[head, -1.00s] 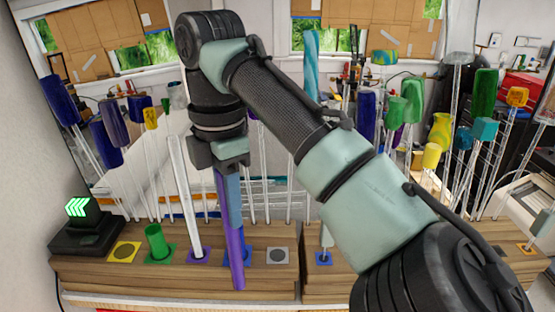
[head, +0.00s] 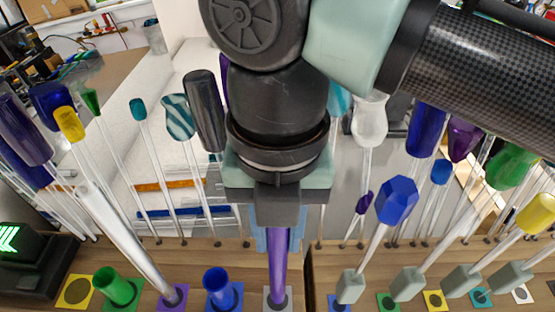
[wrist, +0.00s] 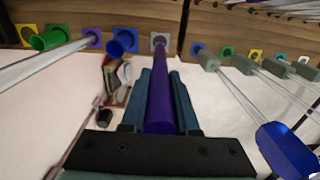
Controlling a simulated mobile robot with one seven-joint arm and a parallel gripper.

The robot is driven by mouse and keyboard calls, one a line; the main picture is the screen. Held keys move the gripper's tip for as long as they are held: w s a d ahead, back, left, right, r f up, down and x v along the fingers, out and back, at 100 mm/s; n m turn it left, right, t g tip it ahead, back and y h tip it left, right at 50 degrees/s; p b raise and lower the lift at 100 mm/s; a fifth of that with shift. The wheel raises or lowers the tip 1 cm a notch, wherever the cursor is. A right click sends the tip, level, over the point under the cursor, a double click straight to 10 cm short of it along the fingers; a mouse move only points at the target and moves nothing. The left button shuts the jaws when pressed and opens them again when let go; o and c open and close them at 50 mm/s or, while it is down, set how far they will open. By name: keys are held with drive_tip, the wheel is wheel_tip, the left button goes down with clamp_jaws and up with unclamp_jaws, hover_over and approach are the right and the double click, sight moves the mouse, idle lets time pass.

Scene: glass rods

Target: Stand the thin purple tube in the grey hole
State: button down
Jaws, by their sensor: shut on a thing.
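The thin purple tube (head: 279,268) is upright between the blue-grey fingers of my gripper (head: 279,238). My gripper is shut on its upper part, and the tube also shows in the wrist view (wrist: 160,105) with the gripper (wrist: 162,76) around it. The lower end of the tube meets the hole in the grey square (head: 269,299) in the head view. In the wrist view the far end of the tube also lines up with the grey square (wrist: 160,37). I cannot tell how deep the end sits.
A short blue tube (head: 222,290) stands close left of the grey square. Further left are a clear tube (head: 125,240), a green tube (head: 116,288) and an empty yellow square (head: 76,292). Glass rods with coloured heads stand behind and to the right.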

sight(278, 259)
drive_tip(key=shift+s+f, duration=0.1)
drive_tip(key=shift+f, duration=0.25)
wheel_tip(278, 259, down, 5)
drive_tip(key=b, duration=0.5)
drive_tip(key=shift+b, duration=0.3)
drive_tip(key=shift+r+p, duration=0.1)
drive_tip(key=shift+p, duration=0.65)
idle(0.3)
drive_tip(key=shift+f+b, duration=0.4)
drive_tip(key=shift+f, duration=0.35)
idle(0.4)
drive_tip(key=c, duration=0.9)
unclamp_jaws()
drive_tip(key=shift+c, duration=0.2)
